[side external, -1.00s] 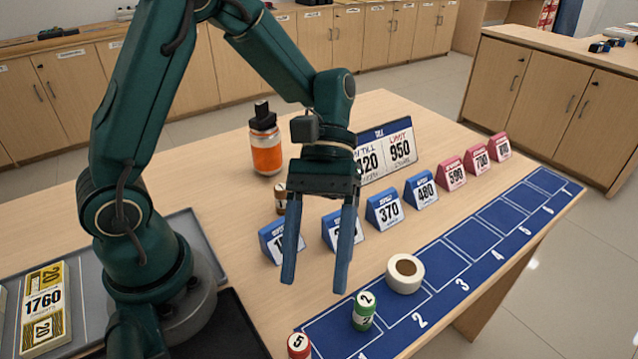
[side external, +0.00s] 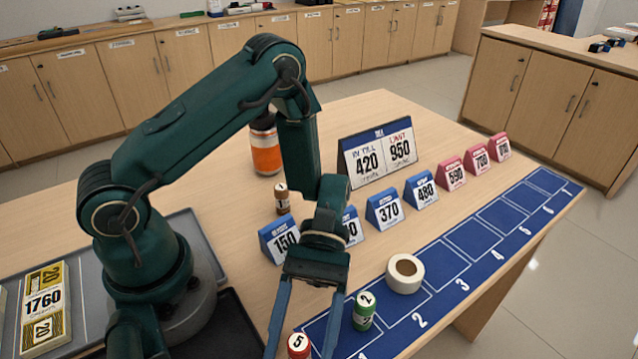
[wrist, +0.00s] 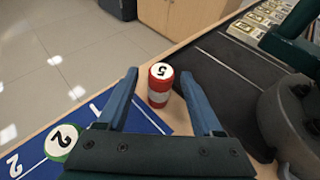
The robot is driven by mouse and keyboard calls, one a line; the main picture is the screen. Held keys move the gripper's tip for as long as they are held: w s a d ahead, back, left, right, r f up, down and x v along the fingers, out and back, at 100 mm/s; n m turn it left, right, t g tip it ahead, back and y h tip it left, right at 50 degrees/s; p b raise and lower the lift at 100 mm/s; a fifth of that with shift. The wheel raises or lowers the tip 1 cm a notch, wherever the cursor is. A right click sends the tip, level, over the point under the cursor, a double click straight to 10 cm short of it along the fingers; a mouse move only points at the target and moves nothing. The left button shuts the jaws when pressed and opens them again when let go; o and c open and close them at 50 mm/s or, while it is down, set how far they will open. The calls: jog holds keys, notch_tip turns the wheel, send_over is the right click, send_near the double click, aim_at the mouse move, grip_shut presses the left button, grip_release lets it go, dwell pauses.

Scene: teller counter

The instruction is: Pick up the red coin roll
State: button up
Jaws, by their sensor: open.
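The red coin roll (side external: 299,345) stands upright at the near end of the counter, with a white top marked 5. It also shows in the wrist view (wrist: 160,84), between and just beyond the fingertips. My gripper (wrist: 158,74) is open, one finger on either side of the roll, and nothing is held. In the side view my gripper (side external: 297,350) reaches down over the roll, and its fingertips are at or past the bottom edge of the picture. I cannot tell whether a finger touches the roll.
A green coin roll (side external: 363,311) marked 2 stands on the blue numbered mat (side external: 452,262), near a white tape roll (side external: 405,274). A brown roll (side external: 282,199) stands behind blue price signs (side external: 384,210). A dark tray (wrist: 222,70) lies right of the red roll in the wrist view.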

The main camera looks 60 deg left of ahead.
jog(key=shift+s+d+f, duration=0.15)
jog(key=shift+s+d, duration=0.05)
jog(key=shift+s, duration=0.05)
grip_shut()
